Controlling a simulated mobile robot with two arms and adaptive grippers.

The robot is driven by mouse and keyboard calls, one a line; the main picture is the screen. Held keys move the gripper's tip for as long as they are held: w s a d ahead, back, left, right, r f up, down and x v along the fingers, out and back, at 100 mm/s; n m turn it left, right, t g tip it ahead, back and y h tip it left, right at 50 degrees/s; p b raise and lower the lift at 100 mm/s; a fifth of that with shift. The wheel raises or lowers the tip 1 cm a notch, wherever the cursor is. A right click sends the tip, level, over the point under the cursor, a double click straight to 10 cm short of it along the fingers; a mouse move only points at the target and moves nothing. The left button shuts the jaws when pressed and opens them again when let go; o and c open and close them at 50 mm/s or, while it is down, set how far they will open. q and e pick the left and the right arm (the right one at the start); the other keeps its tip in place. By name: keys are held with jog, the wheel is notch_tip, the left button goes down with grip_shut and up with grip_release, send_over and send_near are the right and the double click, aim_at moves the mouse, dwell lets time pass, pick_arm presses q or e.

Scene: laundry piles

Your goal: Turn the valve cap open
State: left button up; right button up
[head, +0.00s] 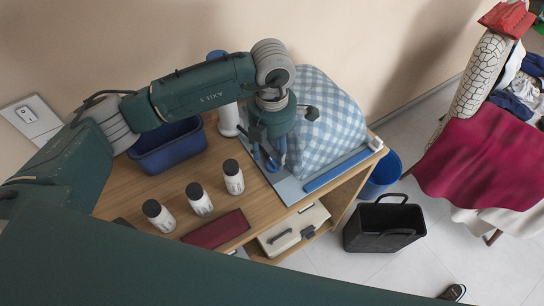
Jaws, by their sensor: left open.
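I cannot make out a valve cap for certain. A blue-and-white checked, puffed-up cushion or bag (335,120) stands on the right part of the wooden table, against the wall. My left gripper (269,163) points down at its front left side, open, with nothing seen between its fingers. I cannot tell whether it touches the cushion. A small dark piece (312,113) shows beside my wrist against the cushion; I cannot tell whether it belongs to the cushion or to my wrist. A white cylinder (228,120) stands left of the wrist, partly hidden. My right gripper is not in view.
On the table (163,186) are a dark blue bin (168,150), three white bottles with dark caps (199,200), a dark red flat item (217,230) and a blue bar (340,168). A black basket (383,228) and blue bucket (381,178) stand on the floor.

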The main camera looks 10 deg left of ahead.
aim_at(272, 162)
pick_arm(q)
jog(key=shift+f+p, duration=0.3)
jog(key=shift+f, duration=1.9)
